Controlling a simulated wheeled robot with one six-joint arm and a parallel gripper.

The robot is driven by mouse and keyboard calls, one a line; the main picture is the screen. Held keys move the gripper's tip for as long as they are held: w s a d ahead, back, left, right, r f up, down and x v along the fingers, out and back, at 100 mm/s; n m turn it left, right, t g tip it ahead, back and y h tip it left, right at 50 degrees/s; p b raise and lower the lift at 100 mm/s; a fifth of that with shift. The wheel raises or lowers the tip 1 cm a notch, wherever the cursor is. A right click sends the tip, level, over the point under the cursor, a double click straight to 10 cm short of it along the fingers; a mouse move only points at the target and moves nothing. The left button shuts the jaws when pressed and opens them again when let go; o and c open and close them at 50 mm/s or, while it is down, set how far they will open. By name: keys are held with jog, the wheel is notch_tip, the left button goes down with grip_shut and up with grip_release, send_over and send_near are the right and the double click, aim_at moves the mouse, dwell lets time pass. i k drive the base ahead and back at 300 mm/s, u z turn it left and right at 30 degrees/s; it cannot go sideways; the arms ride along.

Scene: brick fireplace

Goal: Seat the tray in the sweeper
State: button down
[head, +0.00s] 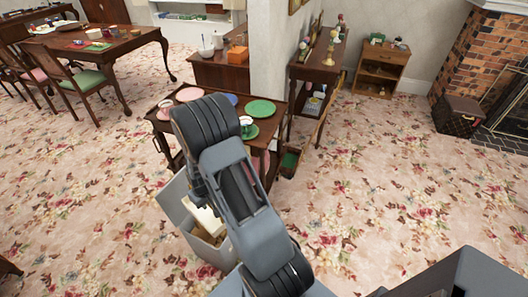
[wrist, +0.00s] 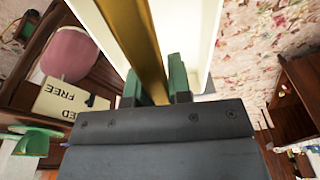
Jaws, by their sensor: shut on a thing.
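My gripper (wrist: 155,88) is shut on a brass-coloured strip (wrist: 138,35), between two green fingertips. A pale cream, walled piece (wrist: 190,35) lies on both sides of the strip; it looks like the tray, but I cannot tell whether strip and cream piece are joined. In the head view my arm hides the gripper. A cream piece (head: 207,221) shows beside the arm, above or inside an open grey box (head: 172,194). I cannot pick out the sweeper with certainty. A low wooden box with green inside (head: 290,161) stands on the carpet by the trolley.
A wooden trolley (head: 168,110) with pink, blue and green plates stands just beyond my arm. A narrow side table (head: 320,70) is to its right. A small shelf (head: 381,68) and a brick fireplace (head: 478,52) are farther right. Open carpet lies right of my arm.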

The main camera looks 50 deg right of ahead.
aim_at(289, 163)
jog(key=z, duration=3.4)
jog(key=i, duration=3.35)
jog(key=u, duration=3.75)
jog(key=i, duration=1.2)
jog(key=u, duration=0.05)
